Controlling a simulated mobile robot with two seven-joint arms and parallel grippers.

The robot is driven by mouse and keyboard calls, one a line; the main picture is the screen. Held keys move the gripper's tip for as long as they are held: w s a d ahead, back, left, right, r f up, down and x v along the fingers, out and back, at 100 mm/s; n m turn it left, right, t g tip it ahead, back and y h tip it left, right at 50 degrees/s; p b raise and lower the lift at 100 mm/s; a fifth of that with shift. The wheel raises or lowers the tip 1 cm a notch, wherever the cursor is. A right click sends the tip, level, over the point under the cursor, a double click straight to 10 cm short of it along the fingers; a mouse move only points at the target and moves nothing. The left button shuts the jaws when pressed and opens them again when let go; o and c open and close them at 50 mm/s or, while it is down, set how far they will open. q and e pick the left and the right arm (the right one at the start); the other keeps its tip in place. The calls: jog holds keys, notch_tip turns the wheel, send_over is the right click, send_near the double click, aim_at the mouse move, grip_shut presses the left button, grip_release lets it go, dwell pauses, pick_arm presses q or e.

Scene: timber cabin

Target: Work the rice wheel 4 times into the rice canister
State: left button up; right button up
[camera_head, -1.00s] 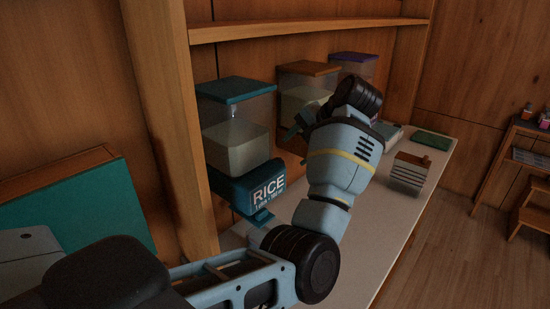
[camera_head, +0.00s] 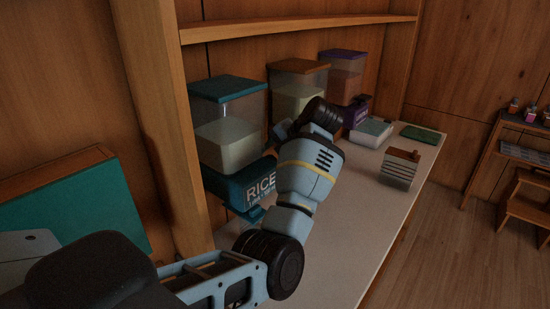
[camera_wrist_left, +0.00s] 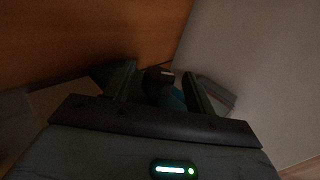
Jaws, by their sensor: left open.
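The rice dispenser (camera_head: 226,143) stands at the left of the shelf bay. It has a teal lid, a clear hopper with pale grains, and a teal base marked RICE (camera_head: 261,188). Its wheel cannot be made out; my left arm (camera_head: 303,175) covers the area right of the base. In the left wrist view my left gripper (camera_wrist_left: 157,74) is open, fingers apart. A dark, partly teal shape (camera_wrist_left: 160,88) shows between and beyond them, too dark to name. In the head view the fingertips are hidden behind the arm. I cannot pick out a rice canister. My right gripper is out of view.
Dispensers with an orange lid (camera_head: 299,66) and a purple lid (camera_head: 343,54) stand farther along the pale counter (camera_head: 375,212). A wooden post (camera_head: 165,130) stands at left.

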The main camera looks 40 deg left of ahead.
pick_arm(q)
jog(key=c, duration=1)
jog(key=shift+o, duration=0.2)
jog(key=shift+y, duration=0.3)
jog(key=shift+d+f+y, duration=0.2)
jog(key=shift+f+y, duration=0.05)
jog(key=shift+y, duration=0.65)
jog(key=shift+d+f+y, duration=0.1)
jog(key=shift+f+y, duration=0.1)
jog(key=shift+y, duration=0.6)
jog(key=shift+f+y+b, duration=0.2)
jog(key=shift+y+b, duration=0.65)
jog(key=shift+y, duration=1.15)
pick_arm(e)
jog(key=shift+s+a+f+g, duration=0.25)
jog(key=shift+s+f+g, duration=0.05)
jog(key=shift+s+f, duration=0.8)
pick_arm(q)
jog(key=shift+r, duration=0.1)
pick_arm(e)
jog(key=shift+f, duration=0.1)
